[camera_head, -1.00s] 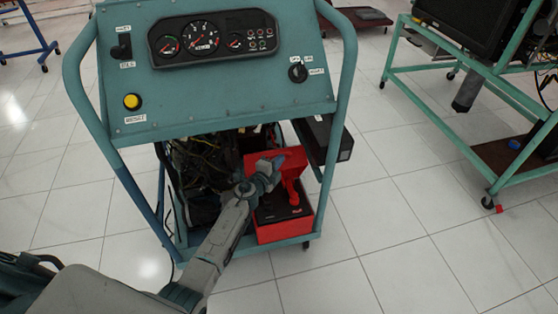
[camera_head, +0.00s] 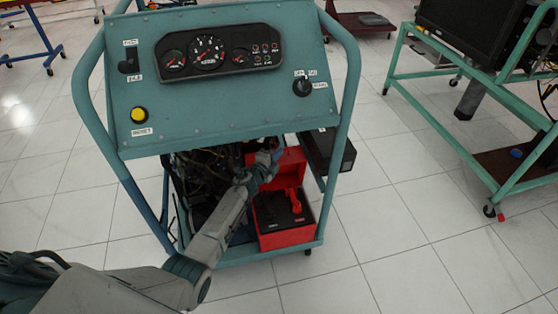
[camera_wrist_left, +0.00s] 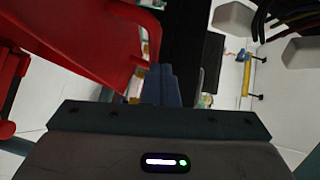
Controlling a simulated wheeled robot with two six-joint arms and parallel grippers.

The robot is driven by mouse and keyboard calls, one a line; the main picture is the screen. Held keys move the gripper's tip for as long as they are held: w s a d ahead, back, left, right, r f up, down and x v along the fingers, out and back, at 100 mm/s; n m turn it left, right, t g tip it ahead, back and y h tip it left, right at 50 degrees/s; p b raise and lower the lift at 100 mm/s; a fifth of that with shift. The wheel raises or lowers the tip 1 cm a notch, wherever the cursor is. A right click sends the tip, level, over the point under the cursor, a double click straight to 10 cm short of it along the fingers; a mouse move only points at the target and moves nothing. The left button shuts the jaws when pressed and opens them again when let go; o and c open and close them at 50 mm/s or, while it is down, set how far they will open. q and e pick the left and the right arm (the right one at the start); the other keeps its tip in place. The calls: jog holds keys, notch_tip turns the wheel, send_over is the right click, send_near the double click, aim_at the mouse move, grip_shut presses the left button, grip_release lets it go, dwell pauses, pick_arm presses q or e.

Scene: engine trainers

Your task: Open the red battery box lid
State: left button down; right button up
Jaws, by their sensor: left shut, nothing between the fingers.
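The red battery box (camera_head: 289,240) sits low on the right side of the teal trainer frame. Its lid (camera_head: 292,163) stands raised at the back, and the dark inside with a red part (camera_head: 290,201) shows. My left gripper (camera_head: 274,151) is at the raised lid's upper left, partly against the shadow under the panel. In the left wrist view its fingers (camera_wrist_left: 158,85) are together and empty, with the red lid (camera_wrist_left: 85,40) just to their left. I cannot tell whether they touch. My right gripper is not in view.
The teal instrument panel (camera_head: 225,95) overhangs the box and my left gripper. Wiring (camera_head: 205,175) lies left of the box, and a black box (camera_head: 328,150) hangs to its right. Open tiled floor (camera_head: 400,250) lies to the right, before another green stand (camera_head: 450,136).

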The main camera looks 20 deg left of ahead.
pick_arm(q)
jog(key=shift+w+a, duration=0.45)
jog(key=shift+w, duration=0.2)
jog(key=shift+w+a, duration=0.4)
jog(key=shift+w, duration=0.2)
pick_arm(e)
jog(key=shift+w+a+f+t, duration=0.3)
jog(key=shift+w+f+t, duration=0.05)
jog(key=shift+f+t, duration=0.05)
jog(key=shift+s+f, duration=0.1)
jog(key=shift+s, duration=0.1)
pick_arm(q)
jog(key=shift+r, duration=0.1)
